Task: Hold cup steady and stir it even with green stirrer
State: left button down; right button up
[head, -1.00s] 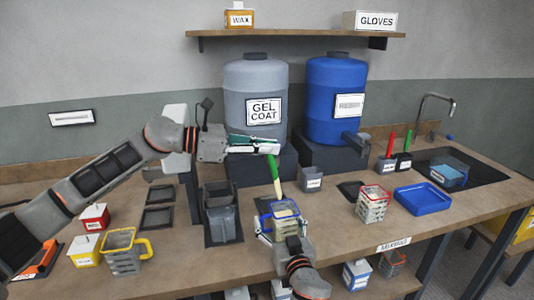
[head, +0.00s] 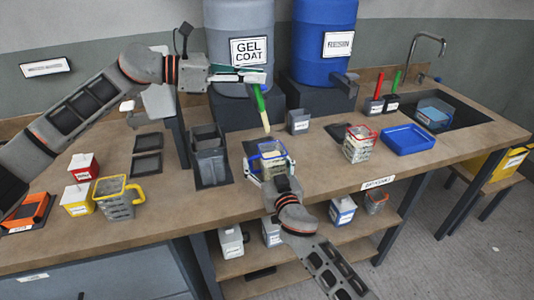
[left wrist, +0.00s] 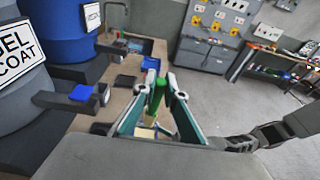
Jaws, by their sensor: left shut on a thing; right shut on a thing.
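The clear cup with a blue rim (head: 272,164) is upright at the bench front, pale material inside. My right gripper (head: 270,172) is shut on it from the front. My left gripper (head: 262,77) is shut on the top of the green stirrer (head: 259,98), above and behind the cup. The stirrer hangs nearly upright, its pale lower end (head: 265,121) just above the cup's rim in the head view. In the left wrist view the green handle (left wrist: 157,97) sits between the fingers (left wrist: 162,84). What lies below it there is mostly hidden.
A grey bin (head: 210,160) stands left of the cup, and a small grey holder (head: 298,122) behind it. A red-rimmed cup (head: 360,144) and a blue tray (head: 408,139) are to the right. The gel coat drum (head: 236,25) stands close behind my left gripper.

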jog(key=o, duration=1.6)
jog(key=shift+c, duration=0.2)
